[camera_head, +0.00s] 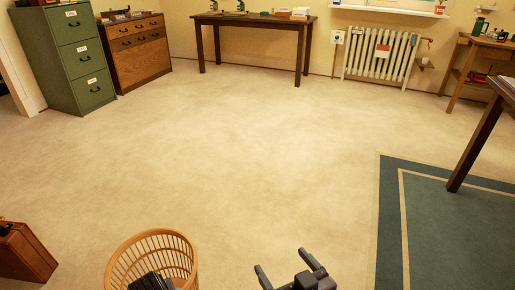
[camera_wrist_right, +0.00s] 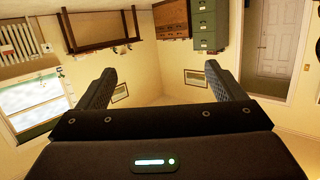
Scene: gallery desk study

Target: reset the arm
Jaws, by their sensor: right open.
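My right gripper (camera_head: 283,261) shows at the bottom middle of the head view, above bare floor, with its two fingers apart and nothing between them. In the right wrist view the same gripper (camera_wrist_right: 160,69) has its fingers spread wide and empty, and the room behind appears upside down. A dark grey part at the bottom of the head view, in front of the wicker basket (camera_head: 122,262), looks like my left gripper (camera_head: 152,282). It is mostly cut off by the frame edge, and its fingers cannot be made out.
A brown wooden case (camera_head: 25,252) stands at lower left. A green filing cabinet (camera_head: 72,55), wooden drawers (camera_head: 140,52), a long table (camera_head: 255,19) and a radiator (camera_head: 380,55) line the far wall. A dark table leg (camera_head: 474,145) stands on the teal rug (camera_head: 450,230). The middle floor is clear.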

